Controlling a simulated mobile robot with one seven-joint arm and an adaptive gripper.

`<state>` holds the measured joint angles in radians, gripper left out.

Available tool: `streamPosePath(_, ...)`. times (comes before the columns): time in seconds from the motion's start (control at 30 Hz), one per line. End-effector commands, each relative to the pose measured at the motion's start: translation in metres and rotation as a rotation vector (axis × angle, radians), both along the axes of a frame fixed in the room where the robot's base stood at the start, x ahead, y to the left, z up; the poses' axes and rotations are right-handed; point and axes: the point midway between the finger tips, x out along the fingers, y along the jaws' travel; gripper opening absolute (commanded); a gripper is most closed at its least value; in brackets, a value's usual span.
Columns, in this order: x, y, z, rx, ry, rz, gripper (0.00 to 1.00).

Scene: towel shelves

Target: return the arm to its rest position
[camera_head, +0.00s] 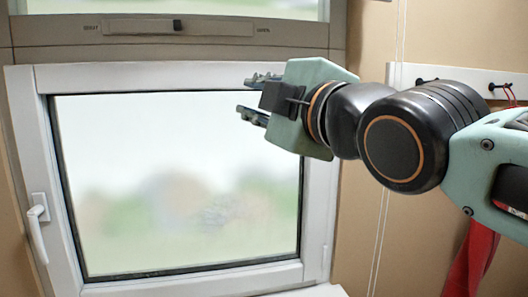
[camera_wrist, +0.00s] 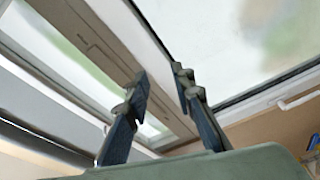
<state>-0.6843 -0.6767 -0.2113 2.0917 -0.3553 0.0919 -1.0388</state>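My gripper (camera_head: 249,96) is in the upper middle of the head view, in front of the window, with its fingers pointing left. The arm reaches in from the right edge. In the wrist view my gripper (camera_wrist: 160,80) shows two dark fingers with a clear gap between the tips. It is open and nothing is between the fingers. I cannot tell how far the fingertips are from the window glass.
A white-framed window (camera_head: 170,78) with a handle (camera_head: 38,232) at its left fills the left and middle. A vent strip (camera_head: 180,26) runs above it. A white hook rail (camera_head: 465,78) is on the tan wall behind the arm. A red cloth (camera_head: 470,262) hangs below the arm.

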Motion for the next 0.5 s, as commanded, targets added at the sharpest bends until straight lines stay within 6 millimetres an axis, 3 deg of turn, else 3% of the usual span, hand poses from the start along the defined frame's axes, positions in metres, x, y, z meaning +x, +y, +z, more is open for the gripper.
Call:
streamPosePath(0.1,0.007,-0.04,-0.079,0.134,0.308,-0.142,0.23)
streamPosePath(0.23,-0.008,-0.081,-0.166,0.321,0.621,-0.335,0.23)
streamPosePath(0.4,-0.057,-0.126,-0.266,0.595,0.969,-0.643,0.23)
streamPosePath(0.5,-0.089,-0.142,-0.308,0.737,1.109,-0.809,0.23)
